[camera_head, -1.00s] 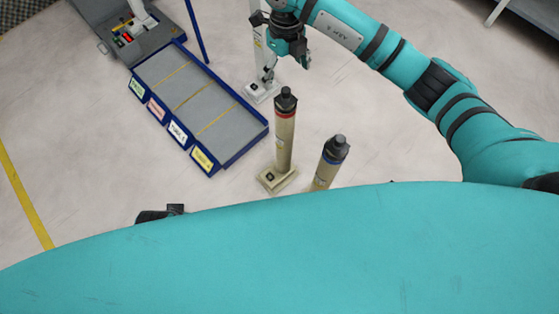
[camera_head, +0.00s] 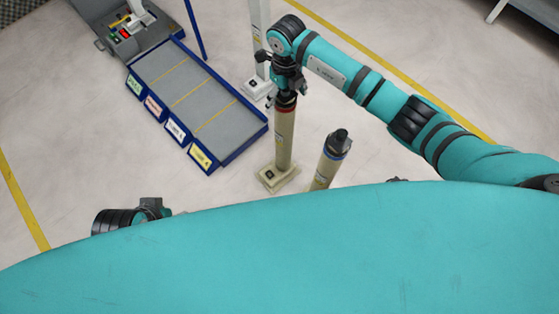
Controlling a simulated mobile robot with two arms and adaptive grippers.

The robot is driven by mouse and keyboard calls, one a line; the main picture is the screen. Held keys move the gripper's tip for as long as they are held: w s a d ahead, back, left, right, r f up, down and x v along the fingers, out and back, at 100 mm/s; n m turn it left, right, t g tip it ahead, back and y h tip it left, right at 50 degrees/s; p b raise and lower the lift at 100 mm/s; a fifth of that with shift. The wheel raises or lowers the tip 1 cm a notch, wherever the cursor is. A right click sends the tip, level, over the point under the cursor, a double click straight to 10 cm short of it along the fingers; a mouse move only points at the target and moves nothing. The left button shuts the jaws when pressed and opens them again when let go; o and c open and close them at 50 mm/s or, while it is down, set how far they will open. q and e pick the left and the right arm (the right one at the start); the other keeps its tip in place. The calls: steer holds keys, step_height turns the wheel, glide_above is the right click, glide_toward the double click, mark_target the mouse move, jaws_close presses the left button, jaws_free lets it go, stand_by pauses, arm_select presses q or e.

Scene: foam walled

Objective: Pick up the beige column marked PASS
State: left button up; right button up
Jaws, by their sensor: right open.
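Two beige columns stand upright on the floor. The red-banded column (camera_head: 285,135) is on a pale square base. The blue-banded column (camera_head: 325,170) has a dark cap, and its lower end is hidden behind my teal body. I cannot read a PASS mark on either. My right gripper (camera_head: 286,92) is open at the top of the red-banded column and hides its cap. I cannot tell whether it touches. My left gripper (camera_head: 152,204) shows only in part at the lower left, and its fingers cannot be made out.
A blue-edged grey tray (camera_head: 229,158) with several coloured labels lies left of the columns. A white column (camera_head: 259,70) stands behind my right gripper. A grey case (camera_head: 150,38) lies open at the upper left. The floor right of the columns is clear.

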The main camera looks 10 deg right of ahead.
steer(key=c, duration=1.7)
steer(key=shift+w+a+r, duration=0.1)
steer(key=shift+w, duration=0.05)
steer(key=shift+c, duration=0.5)
steer(key=shift+r, duration=0.1)
